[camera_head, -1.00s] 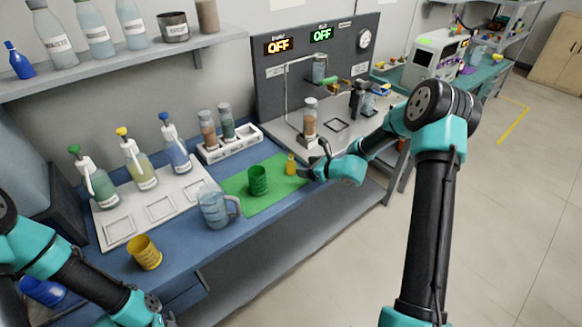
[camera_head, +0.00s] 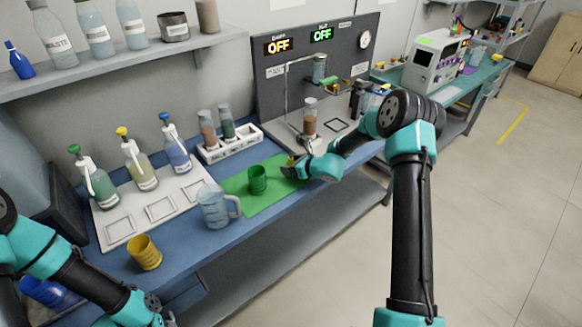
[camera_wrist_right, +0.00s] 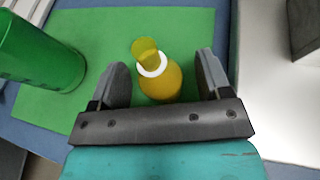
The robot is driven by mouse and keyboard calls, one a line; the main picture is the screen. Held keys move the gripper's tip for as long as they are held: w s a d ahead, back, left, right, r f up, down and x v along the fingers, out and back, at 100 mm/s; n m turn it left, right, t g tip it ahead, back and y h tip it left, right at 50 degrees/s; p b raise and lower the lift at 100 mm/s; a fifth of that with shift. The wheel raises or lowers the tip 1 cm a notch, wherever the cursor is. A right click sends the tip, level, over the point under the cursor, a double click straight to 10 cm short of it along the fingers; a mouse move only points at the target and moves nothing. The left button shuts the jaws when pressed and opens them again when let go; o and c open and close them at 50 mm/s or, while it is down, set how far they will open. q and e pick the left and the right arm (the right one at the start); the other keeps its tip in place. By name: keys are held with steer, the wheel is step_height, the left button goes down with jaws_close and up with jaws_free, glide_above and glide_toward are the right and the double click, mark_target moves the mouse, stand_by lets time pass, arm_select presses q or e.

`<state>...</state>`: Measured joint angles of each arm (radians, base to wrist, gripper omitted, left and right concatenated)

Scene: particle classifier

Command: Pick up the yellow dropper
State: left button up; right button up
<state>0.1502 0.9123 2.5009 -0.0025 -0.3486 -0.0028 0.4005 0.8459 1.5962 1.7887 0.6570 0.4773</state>
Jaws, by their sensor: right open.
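The yellow dropper (camera_wrist_right: 159,82) stands on the green mat (camera_wrist_right: 180,30) in the right wrist view, with a white ring below its yellow top. My right gripper (camera_wrist_right: 163,82) is open, with one finger on each side of the dropper and a visible gap to each. In the head view my right gripper (camera_head: 290,168) is over the right part of the green mat (camera_head: 236,187) and hides most of the dropper. My left arm shows at the lower left of the head view, but its fingertips are not clearly visible.
A green cup (camera_head: 258,180) stands on the mat left of my right gripper. A clear pitcher (camera_head: 214,208) and a yellow cup (camera_head: 145,252) stand further left. The white panel with equipment (camera_head: 338,125) lies to the right.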

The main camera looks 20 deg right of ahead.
steer(key=shift+x, duration=0.9)
steer(key=c, duration=1)
steer(key=shift+r, duration=1.7)
steer(key=s+a, duration=0.2)
steer(key=s, duration=0.3)
steer(key=s+a+r, duration=0.1)
steer(key=s+a, duration=0.1)
steer(key=s, duration=0.3)
steer(key=s+a, duration=0.2)
steer(key=s, duration=0.2)
steer(key=shift+s+a+r, duration=0.15)
steer(key=shift+s+r, duration=0.15)
steer(key=shift+s, duration=0.1)
